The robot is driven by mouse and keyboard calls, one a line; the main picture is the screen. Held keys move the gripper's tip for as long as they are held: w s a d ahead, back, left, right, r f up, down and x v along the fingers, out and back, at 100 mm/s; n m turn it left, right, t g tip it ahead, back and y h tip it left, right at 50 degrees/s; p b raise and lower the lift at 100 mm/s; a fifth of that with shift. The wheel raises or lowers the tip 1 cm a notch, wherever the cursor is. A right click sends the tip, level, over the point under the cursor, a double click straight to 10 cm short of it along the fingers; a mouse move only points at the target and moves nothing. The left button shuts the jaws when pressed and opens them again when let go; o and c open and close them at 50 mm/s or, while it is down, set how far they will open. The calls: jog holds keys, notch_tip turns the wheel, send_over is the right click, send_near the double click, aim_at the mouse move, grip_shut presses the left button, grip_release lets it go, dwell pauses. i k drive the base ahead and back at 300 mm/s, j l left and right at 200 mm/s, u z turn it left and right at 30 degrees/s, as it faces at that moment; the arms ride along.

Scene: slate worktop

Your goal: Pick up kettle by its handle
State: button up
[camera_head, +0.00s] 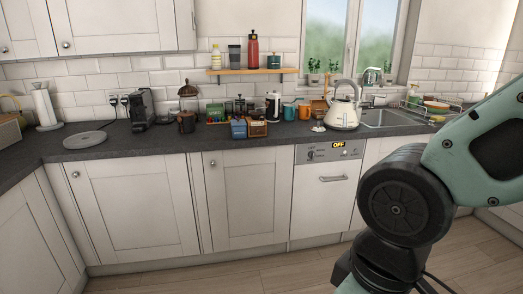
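A cream kettle (343,115) stands upright on the slate worktop (240,145), just left of the sink. Its arched grey handle (347,83) rises over the top and nothing touches it. My arm, pale green with dark joints, fills the right side of the view, well in front of the counter and apart from the kettle. My gripper is outside the picture, so I cannot see whether it is open or holds anything.
A small white item (318,128) lies beside the kettle. Orange mugs (304,112), a French press (273,106) and small boxes (257,128) crowd its left. The sink (388,118) lies to its right. A wooden shelf (252,71) hangs behind.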

aim_at(341, 115)
jog(key=i+z, duration=0.1)
jog(key=i, duration=0.5)
jog(key=i+j+z, duration=0.1)
jog(key=i, duration=0.45)
jog(key=i+j+z, duration=0.1)
jog(key=i, duration=0.5)
